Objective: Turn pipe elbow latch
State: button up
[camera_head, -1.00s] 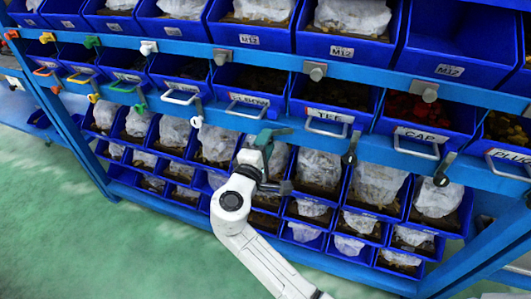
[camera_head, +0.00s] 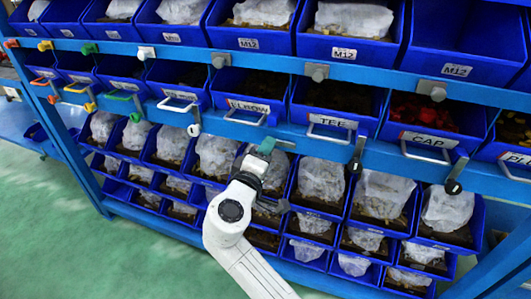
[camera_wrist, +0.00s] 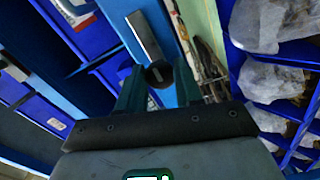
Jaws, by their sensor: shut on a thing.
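The elbow bin (camera_head: 249,106) sits in the middle row of the blue rack, its label partly readable. Its latch (camera_wrist: 146,37) shows in the wrist view as a flat metal bar ending at a dark round knob (camera_wrist: 159,74). The bar lies roughly along the blue rail. My gripper (camera_head: 267,146) is at the rail below the elbow bin's right side. In the wrist view my gripper (camera_wrist: 158,82) has its green fingers on either side of the knob, shut on it. In the head view, the gripper hides most of the latch; a short grey piece sticks out to the right.
The tee latch (camera_head: 357,151) and cap latch (camera_head: 453,181) hang tilted from the rail to the right. Metal bin handles (camera_head: 330,127) stick out above the rail. Bins with bagged parts (camera_head: 322,180) fill the rows below. Green floor (camera_head: 60,215) is open at left.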

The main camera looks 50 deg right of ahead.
jog(key=shift+f, duration=0.1)
jog(key=o, duration=1)
jog(key=shift+o, duration=0.2)
jog(key=v, duration=1)
jog(key=shift+a+p, duration=0.3)
jog(key=shift+a, duration=0.1)
jog(key=shift+s, duration=0.15)
